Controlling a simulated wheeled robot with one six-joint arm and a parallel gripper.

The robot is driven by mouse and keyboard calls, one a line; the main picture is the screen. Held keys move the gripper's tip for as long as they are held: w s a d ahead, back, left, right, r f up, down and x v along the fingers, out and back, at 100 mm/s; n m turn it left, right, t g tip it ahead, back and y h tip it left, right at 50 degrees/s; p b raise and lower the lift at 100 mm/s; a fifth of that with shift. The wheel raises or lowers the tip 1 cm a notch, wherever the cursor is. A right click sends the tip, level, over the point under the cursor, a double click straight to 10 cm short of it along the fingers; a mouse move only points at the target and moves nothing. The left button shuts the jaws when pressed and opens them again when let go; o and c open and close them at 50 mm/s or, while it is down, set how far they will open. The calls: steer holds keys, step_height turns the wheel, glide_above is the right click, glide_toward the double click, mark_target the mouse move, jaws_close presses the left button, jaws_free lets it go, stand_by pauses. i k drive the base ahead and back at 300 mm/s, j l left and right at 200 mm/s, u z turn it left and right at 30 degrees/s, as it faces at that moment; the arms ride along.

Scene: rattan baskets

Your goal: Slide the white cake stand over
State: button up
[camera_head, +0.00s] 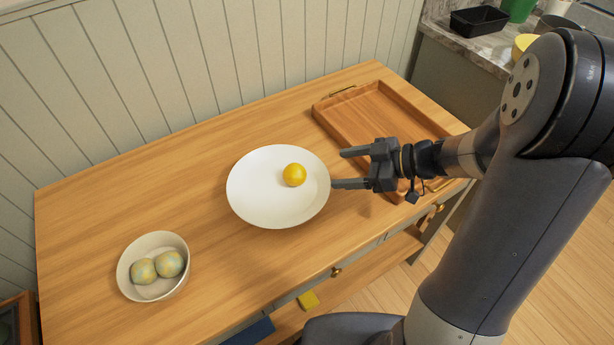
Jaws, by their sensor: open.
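The white cake stand (262,205) is on the wooden table, near its middle. It shows as a round white plate from above; its foot is hidden. A small orange-yellow ball-shaped fruit (294,174) rests on it, right of centre. My gripper (338,168) is at the right edge of the stand, with its two fingers apart and pointing left. The nearer fingertip is at or very close to the stand's rim; I cannot tell whether it touches. Nothing is between the fingers.
A wooden tray (327,114) with handles lies at the table's right end, behind and under my gripper. A white bowl (178,244) holding two speckled round things (157,268) stands at the left front. A panelled wall runs behind.

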mark_target(256, 191)
steer(key=k+l+u, duration=0.1)
steer(key=u, duration=0.3)
steer(key=k+l+u, duration=0.1)
steer(key=l+u, duration=0.15)
steer(key=u, duration=0.15)
steer(key=k+l+u, duration=0.1)
steer(key=u, duration=0.35)
